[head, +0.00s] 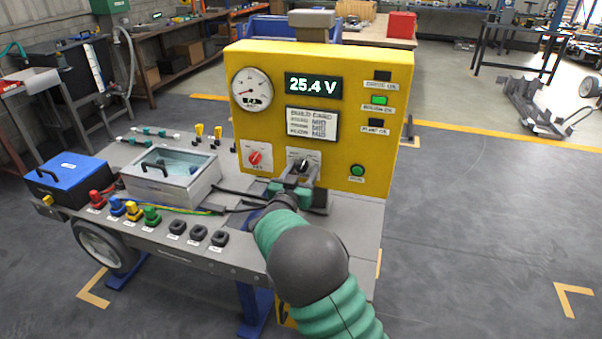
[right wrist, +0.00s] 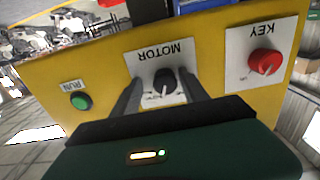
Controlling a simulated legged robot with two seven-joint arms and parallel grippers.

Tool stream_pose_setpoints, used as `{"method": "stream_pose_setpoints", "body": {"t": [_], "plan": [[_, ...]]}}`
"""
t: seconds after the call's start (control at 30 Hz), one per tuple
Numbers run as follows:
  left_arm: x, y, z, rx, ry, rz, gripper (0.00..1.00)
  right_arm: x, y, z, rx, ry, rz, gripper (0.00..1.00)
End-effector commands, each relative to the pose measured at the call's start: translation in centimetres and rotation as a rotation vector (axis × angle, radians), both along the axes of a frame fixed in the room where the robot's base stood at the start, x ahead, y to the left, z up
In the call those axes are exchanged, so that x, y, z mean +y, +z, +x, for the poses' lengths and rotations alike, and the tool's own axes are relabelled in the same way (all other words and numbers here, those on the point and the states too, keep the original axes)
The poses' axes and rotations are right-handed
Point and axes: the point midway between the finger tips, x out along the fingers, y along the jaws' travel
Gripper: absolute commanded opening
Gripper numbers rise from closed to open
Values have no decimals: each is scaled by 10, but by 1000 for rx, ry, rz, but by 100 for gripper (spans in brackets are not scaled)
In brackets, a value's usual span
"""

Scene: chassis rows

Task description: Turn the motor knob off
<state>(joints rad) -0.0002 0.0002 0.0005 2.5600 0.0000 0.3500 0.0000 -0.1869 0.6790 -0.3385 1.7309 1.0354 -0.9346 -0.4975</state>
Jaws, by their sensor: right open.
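The black motor knob (head: 302,164) is on a white plate low on the yellow panel (head: 345,75). In the right wrist view the knob (right wrist: 164,82) sits under the upside-down word MOTOR, with its pale pointer line visible. My right gripper (head: 300,180) is in front of the knob. Its two fingers (right wrist: 160,92) stand open, one on each side of the knob; whether they touch it I cannot tell. The small lettering around the knob is partly hidden. My left gripper is in neither view.
A red key knob (head: 254,158) is left of the motor knob and a green run button (head: 357,171) is right of it. A clear-lidded box (head: 172,190), a blue box (head: 68,180) and coloured connectors stand on the bench to the left. A display reads 25.4 V.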

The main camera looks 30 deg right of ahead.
Motion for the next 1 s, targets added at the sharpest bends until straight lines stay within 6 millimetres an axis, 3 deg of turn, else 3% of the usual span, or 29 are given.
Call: {"method": "stream_pose_setpoints", "body": {"t": [0.2, 0.6, 1.0], "plan": [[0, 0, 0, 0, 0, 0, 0, 6, 2, 1, 0, 3, -5, 51], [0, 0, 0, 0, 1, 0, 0, 4, 0, 2, 1, 6, -1, 0], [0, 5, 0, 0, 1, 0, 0, 4, 1, 2, 13, 4, -11, 0]]}}
